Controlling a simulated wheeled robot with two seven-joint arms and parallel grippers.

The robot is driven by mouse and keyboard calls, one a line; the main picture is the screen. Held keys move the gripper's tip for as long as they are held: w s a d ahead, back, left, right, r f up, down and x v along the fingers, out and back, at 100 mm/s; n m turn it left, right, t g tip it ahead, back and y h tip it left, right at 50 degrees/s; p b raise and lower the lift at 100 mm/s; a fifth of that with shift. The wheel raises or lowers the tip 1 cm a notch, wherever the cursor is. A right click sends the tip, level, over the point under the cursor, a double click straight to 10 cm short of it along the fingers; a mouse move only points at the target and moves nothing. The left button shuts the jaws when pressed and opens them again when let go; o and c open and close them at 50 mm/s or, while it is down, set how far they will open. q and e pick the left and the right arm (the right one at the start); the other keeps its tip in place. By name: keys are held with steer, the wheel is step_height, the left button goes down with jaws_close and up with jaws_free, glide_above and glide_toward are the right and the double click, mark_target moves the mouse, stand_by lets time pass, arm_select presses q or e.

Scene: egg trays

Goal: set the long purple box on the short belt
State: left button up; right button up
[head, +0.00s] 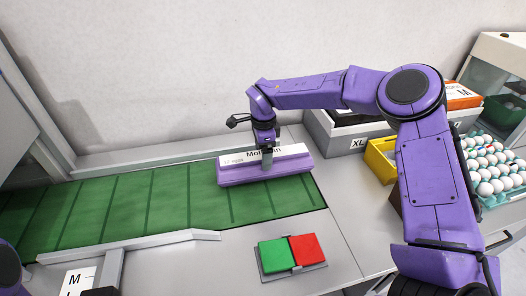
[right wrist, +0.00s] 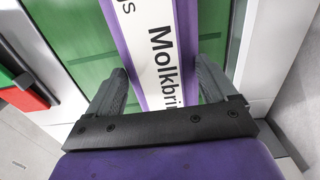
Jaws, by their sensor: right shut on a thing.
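The long purple box (head: 265,180), with a white label on top, is at the right end of the green short belt (head: 130,208) in the head view. It lies level, crosswise over the dark belt lines; I cannot tell whether it touches the belt or hangs just above. My right gripper (head: 266,160) comes from above and is shut on the box's middle. In the right wrist view the purple box (right wrist: 137,40) passes between the two fingers (right wrist: 162,92), with the green belt beneath. Of my left arm only a purple piece shows at the lower left edge.
A green and red button panel (head: 291,256) stands in front of the belt. Grey rails edge the belt. A grey XL crate (head: 345,142), a yellow bin (head: 381,160) and a tray of eggs (head: 492,180) are to the right. The belt's left part is clear.

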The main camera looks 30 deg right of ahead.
steer(key=shift+w+f, duration=0.1)
steer(key=shift+f, duration=0.25)
stand_by(0.4)
steer(key=o, duration=1.5)
steer(key=shift+o, duration=0.2)
step_height(320, 180, up, 11)
steer(key=b, duration=0.1)
steer(key=shift+f, duration=0.15)
